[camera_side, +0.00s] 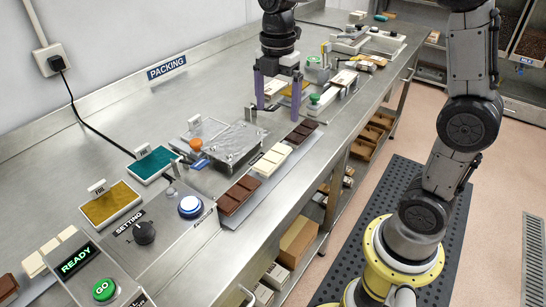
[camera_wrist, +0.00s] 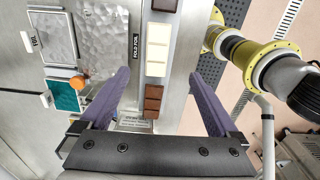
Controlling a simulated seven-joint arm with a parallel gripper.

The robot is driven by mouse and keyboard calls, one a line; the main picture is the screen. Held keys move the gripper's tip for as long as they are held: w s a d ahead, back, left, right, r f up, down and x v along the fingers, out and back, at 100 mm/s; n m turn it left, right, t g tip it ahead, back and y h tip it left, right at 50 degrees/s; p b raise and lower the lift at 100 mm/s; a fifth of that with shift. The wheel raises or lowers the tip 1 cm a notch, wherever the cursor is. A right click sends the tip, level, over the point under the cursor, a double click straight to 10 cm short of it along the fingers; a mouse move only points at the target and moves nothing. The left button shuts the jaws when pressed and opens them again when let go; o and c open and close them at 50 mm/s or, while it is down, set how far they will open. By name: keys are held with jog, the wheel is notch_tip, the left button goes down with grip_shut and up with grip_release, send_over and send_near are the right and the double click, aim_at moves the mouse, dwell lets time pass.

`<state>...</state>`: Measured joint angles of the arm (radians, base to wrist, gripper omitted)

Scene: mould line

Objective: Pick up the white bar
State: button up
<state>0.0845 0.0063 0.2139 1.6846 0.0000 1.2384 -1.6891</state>
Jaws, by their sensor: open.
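The white bar (camera_side: 269,161) lies flat in the middle of a row of three segmented bars on a thin grey strip along the front of the steel bench. It also shows in the wrist view (camera_wrist: 157,48), upright in the picture and ahead of my jaws. My gripper (camera_side: 278,106) has its two purple fingers spread, with nothing held between them. It hangs above the bench, beyond the row in the side view. In the wrist view the fingers (camera_wrist: 160,73) stand wide on either side of the row's line.
A brown bar (camera_side: 238,196) and a darker bar (camera_side: 301,133) flank the white one. A metal plate (camera_side: 232,146) with an orange knob (camera_side: 196,144) lies beside the row. A green-buttoned device (camera_side: 328,97) stands near my gripper. The bench's front edge is close.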

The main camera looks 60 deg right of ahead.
send_over(274, 155)
jog(key=f, duration=0.7)
jog(key=shift+s+d+f, duration=0.15)
jog(key=shift+s, duration=0.15)
jog(key=shift+w+f, duration=0.15)
jog(key=shift+f, duration=1.15)
jog(key=shift+w+f, duration=0.15)
jog(key=shift+f, duration=1.1)
jog(key=c, duration=1.5)
jog(key=shift+o, duration=0.2)
jog(key=shift+r, duration=0.1)
